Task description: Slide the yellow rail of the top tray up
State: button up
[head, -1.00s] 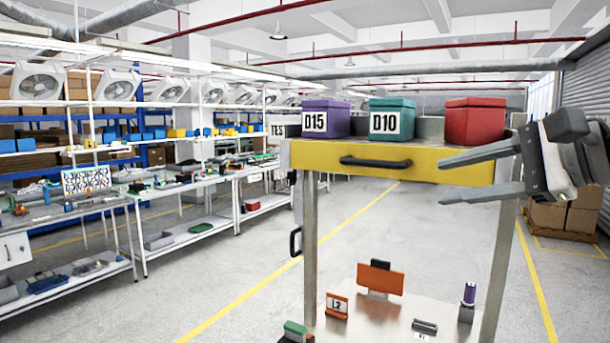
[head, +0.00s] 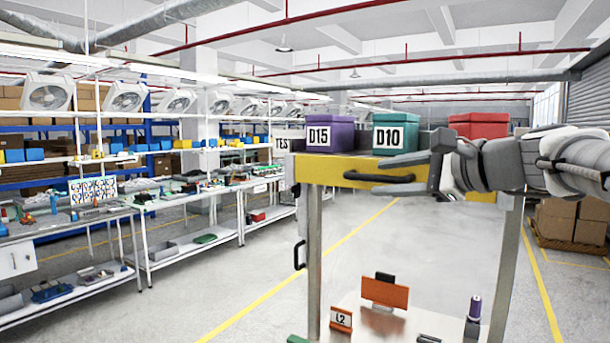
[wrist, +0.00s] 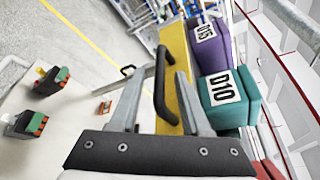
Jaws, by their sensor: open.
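The yellow rail (head: 325,170) runs along the front of the cart's top tray, with a black bar handle (head: 372,178) on its face. My gripper (head: 388,174) is at the right part of the rail, its fingers pointing left along it. In the wrist view the rail (wrist: 174,42) runs upward, and the handle (wrist: 160,80) shows between the two spread fingers of my gripper (wrist: 160,75). The fingers are open and not closed on the handle. Whether either finger touches it cannot be told.
A purple D15 box (head: 330,133), a teal D10 box (head: 395,134) and a red box (head: 479,125) stand in the top tray. The lower shelf holds an orange panel (head: 385,292), an L2 block (head: 341,319) and a purple-topped piece (head: 474,308). Workbenches line the left.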

aim_at(384, 178)
jog(key=shift+x, duration=1.7)
grip_shut()
